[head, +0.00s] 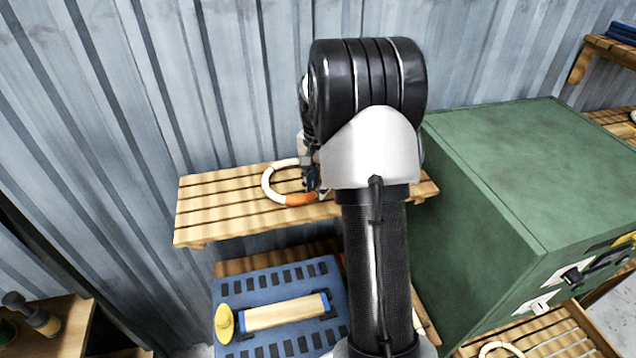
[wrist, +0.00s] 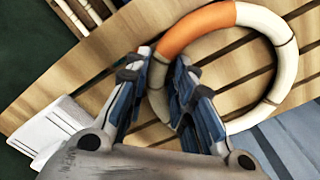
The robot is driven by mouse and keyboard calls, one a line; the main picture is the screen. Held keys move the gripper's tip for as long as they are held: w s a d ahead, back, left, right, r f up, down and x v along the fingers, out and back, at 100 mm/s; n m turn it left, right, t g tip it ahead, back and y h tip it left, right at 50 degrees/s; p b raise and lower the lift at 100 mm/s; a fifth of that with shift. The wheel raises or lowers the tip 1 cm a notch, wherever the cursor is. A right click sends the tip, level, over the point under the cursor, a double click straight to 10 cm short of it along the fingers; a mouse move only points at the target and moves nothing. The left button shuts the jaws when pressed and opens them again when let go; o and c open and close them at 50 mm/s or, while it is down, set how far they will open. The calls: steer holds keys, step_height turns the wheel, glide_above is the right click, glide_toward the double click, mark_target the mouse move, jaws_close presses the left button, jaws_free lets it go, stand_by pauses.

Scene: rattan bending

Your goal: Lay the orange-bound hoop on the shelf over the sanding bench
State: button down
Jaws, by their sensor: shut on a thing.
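The orange-bound hoop (head: 268,184) is a pale ring with an orange binding on one part. It is over the slatted wooden shelf (head: 205,208). In the wrist view the hoop (wrist: 287,65) lies flat above the slats (wrist: 48,100), its orange part close to the fingers. Whether the hoop touches the slats is unclear. My arm hides part of the shelf's right half.
Below the shelf is a blue slotted bench top (head: 232,292) with a wooden block (head: 285,312) and a yellow knob (head: 224,323). A green cabinet (head: 540,170) stands right of the shelf. A corrugated wall (head: 150,90) is behind. The shelf's left part is bare.

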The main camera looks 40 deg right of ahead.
steer(key=shift+f, duration=0.1)
steer(key=c, duration=1.4)
jaws_free()
steer(key=shift+o, duration=0.2)
